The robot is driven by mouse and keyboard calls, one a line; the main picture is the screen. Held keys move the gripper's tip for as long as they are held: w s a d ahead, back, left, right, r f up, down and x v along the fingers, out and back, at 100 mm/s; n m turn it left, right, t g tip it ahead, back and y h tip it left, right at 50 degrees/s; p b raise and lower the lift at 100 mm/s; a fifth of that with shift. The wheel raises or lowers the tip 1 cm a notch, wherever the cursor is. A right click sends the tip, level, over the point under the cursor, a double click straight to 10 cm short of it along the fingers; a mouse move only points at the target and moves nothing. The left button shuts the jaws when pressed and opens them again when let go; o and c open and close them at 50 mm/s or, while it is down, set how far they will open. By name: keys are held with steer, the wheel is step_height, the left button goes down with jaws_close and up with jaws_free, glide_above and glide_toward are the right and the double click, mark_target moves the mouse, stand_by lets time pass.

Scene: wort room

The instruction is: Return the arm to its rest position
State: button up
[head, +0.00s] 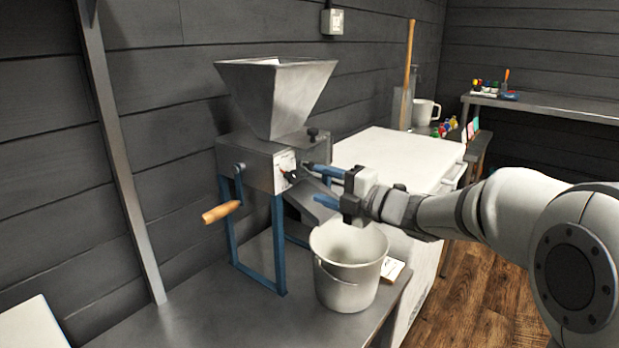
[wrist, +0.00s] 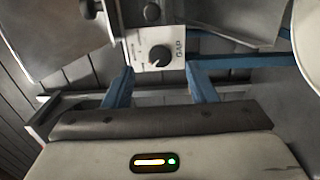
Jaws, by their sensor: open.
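My gripper (head: 314,185) is open and empty. Its two blue fingers point left at the front of the grain mill (head: 256,165). In the wrist view the open fingers (wrist: 160,82) stand to either side below a black knob (wrist: 160,56) on a white plate marked GAP. The knob is apart from the fingertips. In the head view my arm reaches in from the right, above the bucket.
A whitish bucket (head: 347,282) stands below my gripper on the dark bench (head: 205,318). The mill has a steel hopper (head: 275,95) and a wooden crank handle (head: 220,212). A white chest (head: 400,155) stands behind my arm. Wood floor lies open at right.

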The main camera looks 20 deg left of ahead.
steer(key=shift+s+d, duration=0.25)
steer(key=shift+d, duration=0.4)
steer(key=w+d+r+m+t+h+p, duration=0.3)
steer(key=d+r+m+t+h+p, duration=0.35)
steer(key=d+r+m+p, duration=0.3)
steer(key=s+d+r+m+h+p, duration=0.2)
steer(key=s+d+m+h+p, duration=0.2)
steer(key=d+m+h+p, duration=0.55)
steer(key=s+d+m+g+p, duration=0.2)
steer(key=s+m+g+p, duration=0.1)
steer(key=s, duration=0.5)
steer(key=s+d+m+g+p, duration=0.3)
steer(key=s+m+g+p, duration=0.1)
steer(key=s, duration=0.4)
steer(key=s+d+r+m+g+p, duration=0.1)
steer(key=s+d+m+g+p, duration=0.2)
steer(key=s, duration=0.5)
steer(key=m+g, duration=0.1)
steer(key=m, duration=0.1)
steer(key=shift+s+m+h, duration=0.3)
steer(key=shift+s, duration=0.05)
